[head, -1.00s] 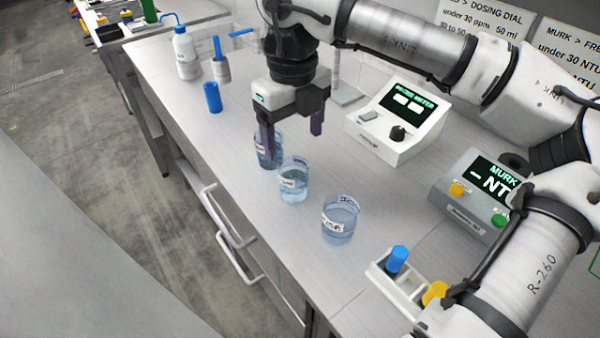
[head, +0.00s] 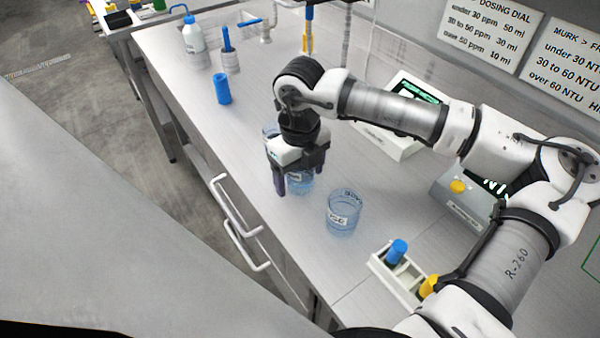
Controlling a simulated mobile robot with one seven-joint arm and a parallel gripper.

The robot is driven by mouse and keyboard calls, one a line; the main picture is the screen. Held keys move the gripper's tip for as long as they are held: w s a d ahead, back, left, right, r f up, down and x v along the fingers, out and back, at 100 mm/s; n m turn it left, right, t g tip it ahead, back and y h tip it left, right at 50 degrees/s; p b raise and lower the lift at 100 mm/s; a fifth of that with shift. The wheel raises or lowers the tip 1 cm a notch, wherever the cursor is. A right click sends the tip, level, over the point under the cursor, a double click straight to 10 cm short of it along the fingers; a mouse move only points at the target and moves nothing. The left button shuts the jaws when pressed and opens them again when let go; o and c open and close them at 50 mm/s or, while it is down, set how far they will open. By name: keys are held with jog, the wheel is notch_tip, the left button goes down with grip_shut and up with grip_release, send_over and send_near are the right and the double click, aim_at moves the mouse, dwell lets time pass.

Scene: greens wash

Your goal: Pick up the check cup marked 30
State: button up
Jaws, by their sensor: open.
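Three clear check cups with bluish water and white labels stand in a row on the bench. The near cup (head: 343,214) stands free to the right of my gripper, and its label is too small to read surely. The middle cup (head: 299,186) is partly hidden by my gripper (head: 300,181). My gripper is open, its purple fingers pointing down on either side of that cup in the picture; I cannot tell whether they touch it. The far cup (head: 269,132) is mostly hidden behind my gripper and arm. I cannot make out which cup is marked 30.
A white rack (head: 398,276) with a blue-capped vial is at the front right. A blue cylinder (head: 222,89) and a wash bottle (head: 193,35) stand at the back left. Meters (head: 465,195) stand along the right, partly behind my arm. The left bench strip is clear.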

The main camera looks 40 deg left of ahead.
jog(key=shift+c, duration=0.5)
jog(key=c, duration=1)
jog(key=shift+r, duration=0.1)
notch_tip(320, 180, up, 20)
jog(key=b, duration=0.3)
jog(key=shift+f, duration=0.2)
